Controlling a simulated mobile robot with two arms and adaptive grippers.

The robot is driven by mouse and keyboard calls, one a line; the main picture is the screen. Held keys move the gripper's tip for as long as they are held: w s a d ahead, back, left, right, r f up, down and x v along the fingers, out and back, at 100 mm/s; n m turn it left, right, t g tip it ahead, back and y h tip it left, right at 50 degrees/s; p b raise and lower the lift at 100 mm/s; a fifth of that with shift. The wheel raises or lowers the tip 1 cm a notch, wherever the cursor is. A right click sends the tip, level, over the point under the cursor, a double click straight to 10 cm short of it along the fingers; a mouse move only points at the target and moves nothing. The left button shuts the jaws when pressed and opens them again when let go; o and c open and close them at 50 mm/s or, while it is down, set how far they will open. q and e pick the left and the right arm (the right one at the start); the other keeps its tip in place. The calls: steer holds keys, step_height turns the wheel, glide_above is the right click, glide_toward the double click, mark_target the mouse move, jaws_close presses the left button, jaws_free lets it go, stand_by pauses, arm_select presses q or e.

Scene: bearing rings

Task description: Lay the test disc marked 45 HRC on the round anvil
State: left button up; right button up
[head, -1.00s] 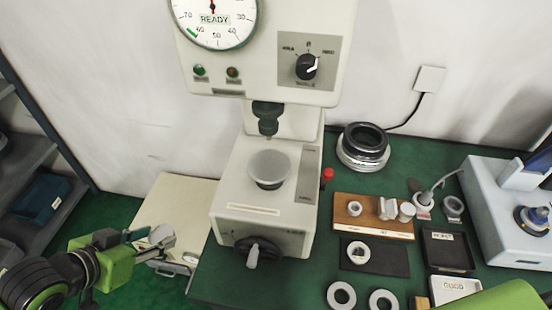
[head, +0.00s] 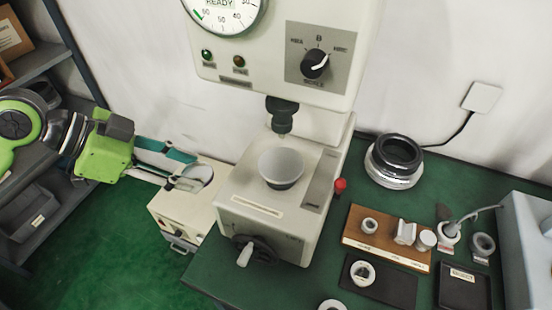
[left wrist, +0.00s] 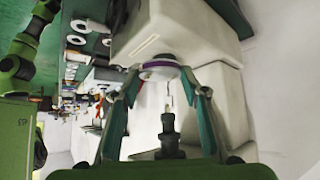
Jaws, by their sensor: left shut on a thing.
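My left gripper (head: 190,182) is shut on a pale grey disc (head: 203,175), left of the hardness tester. The left wrist view shows the disc (left wrist: 160,62) between the two fingertips, with a purple band on its edge. Its marking cannot be read. The round anvil (head: 280,168) is a grey cup-like support with a bare top, on the tester's base below the dark indenter (head: 282,112). The disc is apart from the anvil, to its left. My right gripper is not seen.
The tester's head (head: 270,55) overhangs the anvil. A red-knobbed lever (head: 340,185) stands right of the base. A wooden rack (head: 386,240), dark mat (head: 378,282) and stacked rings (head: 394,160) are on the green bench. A cream box (head: 170,211) stands low at left.

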arm_select(q)
steer(key=w+d+p, duration=0.1)
steer(key=d, duration=0.4)
steer(key=w+d+p, duration=0.2)
steer(key=d, duration=0.3)
steer(key=w+d+p, duration=0.1)
steer(key=w+d, duration=0.1)
steer(key=d, duration=0.3)
steer(key=shift+w+r, duration=0.2)
steer(key=shift+w+d, duration=0.1)
steer(key=shift+d, duration=0.15)
steer(key=shift+f+p, duration=0.75)
steer(key=shift+f, duration=1.15)
steer(key=o, duration=1.5)
steer(key=shift+f, duration=0.1)
steer(key=shift+c, duration=0.2)
